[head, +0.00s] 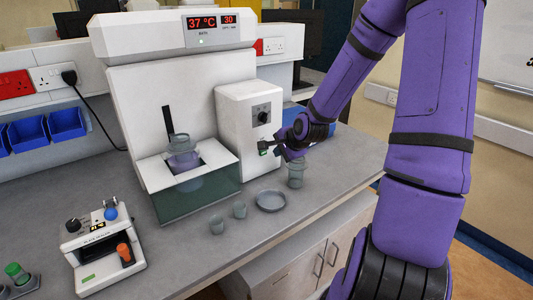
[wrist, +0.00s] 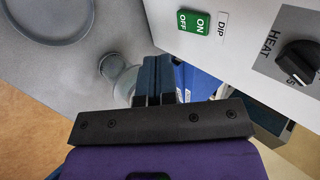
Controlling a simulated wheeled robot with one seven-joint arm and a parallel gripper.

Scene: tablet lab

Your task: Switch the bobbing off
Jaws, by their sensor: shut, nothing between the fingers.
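The bath machine (head: 120,95) has a control box (head: 235,115) on its right side. A green rocker switch marked ON and OFF, labelled DIP (wrist: 194,20), sits on the box below the HEAT knob (wrist: 299,62). I cannot tell which half is pressed in. A basket (head: 182,158) hangs on a rod over the glass bath (head: 197,195). The display (head: 210,21) reads 37 °C and 30. My gripper (head: 276,148) is shut and empty, close in front of the box near the switch. In the wrist view its fingertips (wrist: 160,62) are below and left of the switch, apart from it in the picture.
A glass beaker (head: 296,173) stands below my gripper. A shallow round dish (head: 271,201) and two small beakers (head: 216,224) stand on the bench to its left. A small device with knobs (head: 102,250) is at the front left. Blue bins (head: 67,123) hang at the left wall.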

